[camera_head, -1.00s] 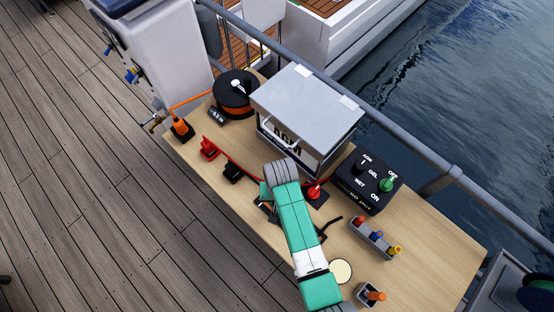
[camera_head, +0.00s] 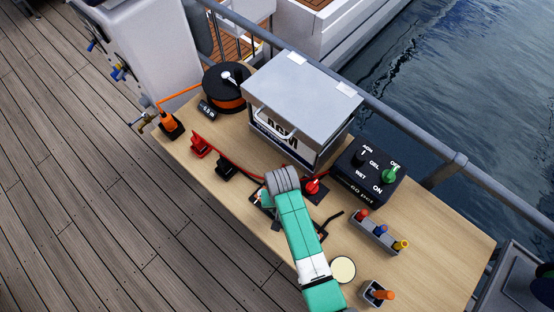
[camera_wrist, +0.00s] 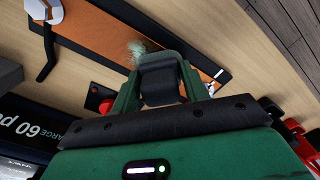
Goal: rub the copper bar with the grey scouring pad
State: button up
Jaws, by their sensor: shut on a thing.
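In the wrist view the copper bar (camera_wrist: 95,36) is a long flat orange strip on a dark base, with a pale green fuzzy patch (camera_wrist: 137,50) on it. My gripper (camera_wrist: 158,72) is shut on the dark grey scouring pad (camera_wrist: 160,88), which sits between its green fingers. The pad is over the bar, close to the green patch, and hides part of the bar. I cannot tell whether the pad touches the bar. In the head view my arm covers the bar, the pad and my fingers; only pieces of the dark base show around it.
A large lidded box (camera_head: 305,95) stands behind my arm, with a black switch box (camera_head: 369,172) to its right. A red knob (camera_head: 312,187), a tool rack (camera_head: 378,236) and a pale round disc (camera_head: 342,269) are close by. Red clamps (camera_head: 200,145) lie left.

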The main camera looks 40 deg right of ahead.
jog(key=shift+s+d+p, duration=0.15)
jog(key=shift+s+p, duration=0.5)
jog(key=shift+s, duration=1.7)
jog(key=shift+s+f+b, duration=0.2)
jog(key=shift+f+b, duration=0.1)
jog(key=shift+b, duration=0.15)
jog(key=shift+w+r, duration=0.2)
jog(key=shift+w, duration=1.05)
jog(key=shift+w+a+b, duration=0.2)
jog(key=shift+w+b, duration=0.85)
jog(key=shift+w, duration=1.15)
notch_tip(320, 180, up, 3)
jog(key=shift+a+f+p, duration=0.1)
jog(key=shift+p, duration=0.9)
notch_tip(320, 180, up, 6)
jog(key=p, duration=0.6)
jog(key=shift+f, duration=0.2)
